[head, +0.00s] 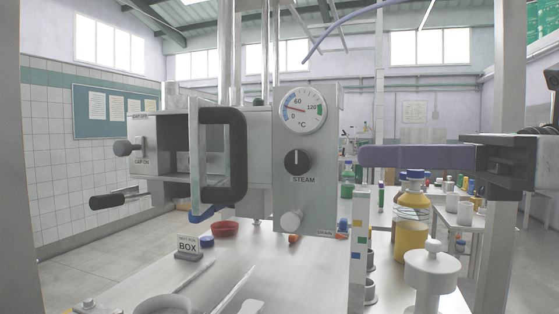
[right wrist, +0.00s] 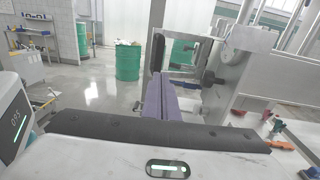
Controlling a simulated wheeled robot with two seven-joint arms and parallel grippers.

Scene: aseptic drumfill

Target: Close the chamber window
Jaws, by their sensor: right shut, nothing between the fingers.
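The steam chamber (head: 260,165) stands left of centre in the head view, with a gauge and a STEAM knob on its front panel. The window also shows in the right wrist view (right wrist: 182,52). My right gripper (head: 364,156) has purple fingers, is shut and empty, and points left, right of the gauge panel and apart from the window. The fingers also show in the right wrist view (right wrist: 160,80). My left gripper is not in view.
A black handle (head: 108,201) sticks out at the chamber's left. A BOX sign (head: 188,246) and a red dish (head: 225,229) are on the bench below. A yellow bottle (head: 409,237) and a white lidded vessel (head: 433,274) stand below my right gripper. Green drums (right wrist: 128,61) stand behind.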

